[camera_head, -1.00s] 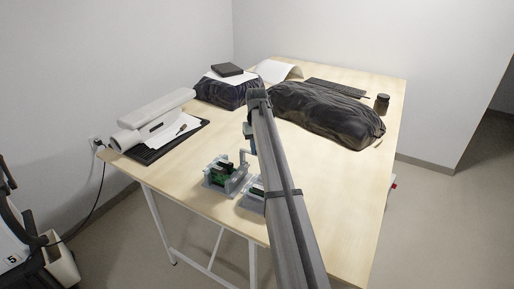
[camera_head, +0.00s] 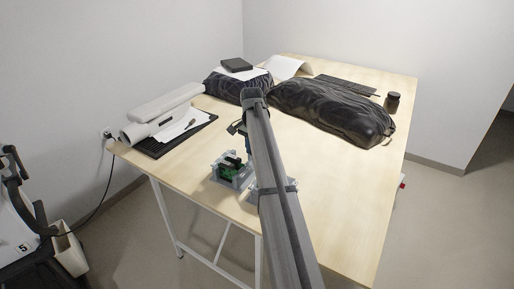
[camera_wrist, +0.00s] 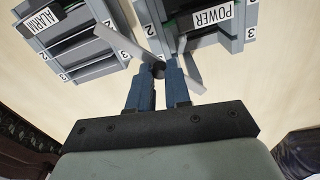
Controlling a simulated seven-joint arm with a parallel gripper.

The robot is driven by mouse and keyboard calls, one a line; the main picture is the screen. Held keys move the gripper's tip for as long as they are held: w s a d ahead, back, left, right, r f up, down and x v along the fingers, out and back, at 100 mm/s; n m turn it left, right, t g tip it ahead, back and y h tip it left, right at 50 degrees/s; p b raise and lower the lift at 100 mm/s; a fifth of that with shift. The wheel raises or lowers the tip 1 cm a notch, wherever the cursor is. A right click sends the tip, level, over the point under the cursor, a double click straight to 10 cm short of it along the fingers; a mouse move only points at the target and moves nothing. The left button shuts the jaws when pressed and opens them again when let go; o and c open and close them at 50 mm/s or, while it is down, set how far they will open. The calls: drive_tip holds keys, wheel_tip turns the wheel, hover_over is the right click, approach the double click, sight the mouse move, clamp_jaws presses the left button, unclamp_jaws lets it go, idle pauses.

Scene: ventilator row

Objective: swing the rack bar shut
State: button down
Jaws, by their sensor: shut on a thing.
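Two grey racks stand on the table. In the wrist view the ALARM rack (camera_wrist: 75,40) is at upper left and the POWER rack (camera_wrist: 215,25) at upper right. A pale grey bar (camera_wrist: 122,45) slants from beside the ALARM rack down to my gripper (camera_wrist: 160,80). A second pale strip (camera_wrist: 192,72) extends below the POWER rack, right of the fingers. My blue fingers are close together on a dark round knob (camera_wrist: 158,69) by the bar's end. In the head view one rack (camera_head: 232,170) holds a green board. The other rack is mostly hidden by my arm, as are the fingertips.
Behind on the wooden table (camera_head: 330,215) lie a large black covered bundle (camera_head: 335,112), a smaller dark bundle (camera_head: 238,88) and a dark jar (camera_head: 392,102). A black tray with papers (camera_head: 180,136) is at left.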

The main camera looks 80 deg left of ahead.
drive_tip(key=shift+s+a+m, duration=0.3)
drive_tip(key=shift+s+m, duration=0.35)
drive_tip(key=shift+m, duration=0.6)
drive_tip(key=shift+s+a+m, duration=0.25)
drive_tip(key=shift+s+m, duration=0.35)
drive_tip(key=shift+m, duration=0.6)
drive_tip(key=shift+s+a+m, duration=0.3)
drive_tip(key=shift+s+m, duration=0.35)
drive_tip(key=shift+m, duration=0.6)
drive_tip(key=c, duration=1.1)
unclamp_jaws()
drive_tip(key=shift+o, duration=0.2)
wheel_tip(320, 180, up, 14)
drive_tip(key=shift+f, duration=0.1)
